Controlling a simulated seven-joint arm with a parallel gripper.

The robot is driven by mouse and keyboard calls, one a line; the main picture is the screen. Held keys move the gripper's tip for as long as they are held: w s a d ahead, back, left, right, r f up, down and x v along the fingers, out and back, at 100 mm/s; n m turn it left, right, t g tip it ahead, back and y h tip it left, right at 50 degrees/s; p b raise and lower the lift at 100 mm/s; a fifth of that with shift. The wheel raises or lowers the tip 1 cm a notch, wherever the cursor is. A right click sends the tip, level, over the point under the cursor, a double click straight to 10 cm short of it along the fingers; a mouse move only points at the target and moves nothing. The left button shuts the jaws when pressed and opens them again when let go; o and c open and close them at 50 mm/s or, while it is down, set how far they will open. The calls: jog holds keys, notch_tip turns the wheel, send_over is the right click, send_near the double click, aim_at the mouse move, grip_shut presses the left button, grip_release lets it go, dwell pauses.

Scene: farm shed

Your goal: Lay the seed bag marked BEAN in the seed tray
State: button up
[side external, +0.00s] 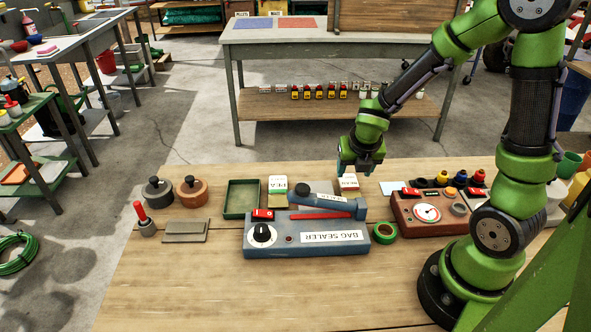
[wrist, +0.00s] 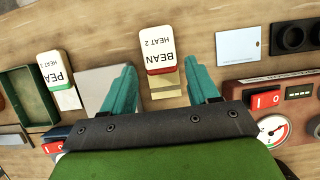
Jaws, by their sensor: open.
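The BEAN seed bag (wrist: 160,55) is white with a red band and reads "BEAN HEAT 2". It lies on the wooden bench, and in the side view the bag (side external: 348,183) shows just below my gripper (side external: 360,168). In the wrist view my gripper (wrist: 163,88) is open, with one teal finger on each side of the bag's lower end and nothing held. I cannot tell how high the fingers are above the bench. The seed tray (side external: 241,198) is green, shallow and looks empty. Its edge also shows at the left of the wrist view (wrist: 38,85).
The PEA bag (side external: 277,186) lies between the tray and the BEAN bag; it also shows in the wrist view (wrist: 57,72). A blue bag sealer (side external: 306,236) stands in front of them. A red tester with a dial (side external: 432,212) and green tape (side external: 384,232) are to the right.

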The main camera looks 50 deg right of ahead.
aim_at(349, 183)
jog(key=x, duration=0.5)
jog(key=shift+s+a, duration=0.15)
jog(key=shift+a, duration=0.15)
jog(key=shift+d+f, duration=0.2)
jog(key=shift+f, duration=0.35)
jog(key=c, duration=0.8)
jog(key=shift+r, duration=0.15)
